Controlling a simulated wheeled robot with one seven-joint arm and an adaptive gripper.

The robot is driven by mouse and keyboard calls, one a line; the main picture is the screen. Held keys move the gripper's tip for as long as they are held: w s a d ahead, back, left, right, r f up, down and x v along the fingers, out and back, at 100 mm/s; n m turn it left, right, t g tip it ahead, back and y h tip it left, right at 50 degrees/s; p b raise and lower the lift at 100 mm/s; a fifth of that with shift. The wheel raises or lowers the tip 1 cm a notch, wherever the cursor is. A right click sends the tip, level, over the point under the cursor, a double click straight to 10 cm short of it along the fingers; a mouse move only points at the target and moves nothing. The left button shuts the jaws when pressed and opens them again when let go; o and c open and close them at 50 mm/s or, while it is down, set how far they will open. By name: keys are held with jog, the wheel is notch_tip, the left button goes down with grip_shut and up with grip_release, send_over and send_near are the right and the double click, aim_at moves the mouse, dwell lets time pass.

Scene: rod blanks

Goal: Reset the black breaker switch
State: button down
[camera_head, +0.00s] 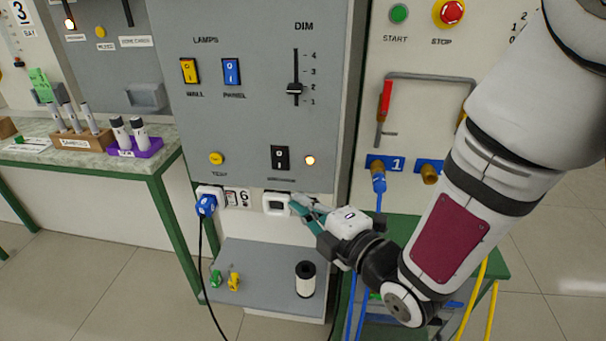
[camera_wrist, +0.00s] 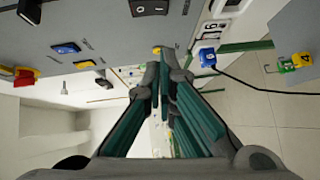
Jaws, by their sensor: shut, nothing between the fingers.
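The black breaker switch (camera_head: 280,157) is a rocker marked I and O on the lower part of the grey panel, left of a lit amber lamp (camera_head: 310,160). A black rocker, which looks like the same switch (camera_wrist: 150,7), shows at the top edge of the wrist view, partly cut off. My gripper (camera_head: 297,203) is below and slightly right of the switch, close to the white socket (camera_head: 277,205). Its teal-padded fingers (camera_wrist: 160,62) are together and hold nothing. I cannot tell whether the fingertips touch the panel or socket.
A blue plug (camera_head: 206,205) with a black cable sits left of the white socket. Above are yellow (camera_head: 189,71) and blue (camera_head: 231,72) lamp switches and a dimmer slider (camera_head: 294,88). A white-and-black cylinder (camera_head: 306,279) stands on the shelf below.

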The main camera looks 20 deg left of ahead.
aim_at(280, 159)
jog(key=shift+s+f, duration=0.1)
jog(key=shift+s, duration=0.15)
jog(key=w+d+x, duration=0.1)
jog(key=w+x, duration=0.1)
jog(key=x, duration=1.1)
jog(key=shift+d, duration=0.2)
jog(key=shift+w+f, duration=0.1)
jog(key=shift+w, duration=0.05)
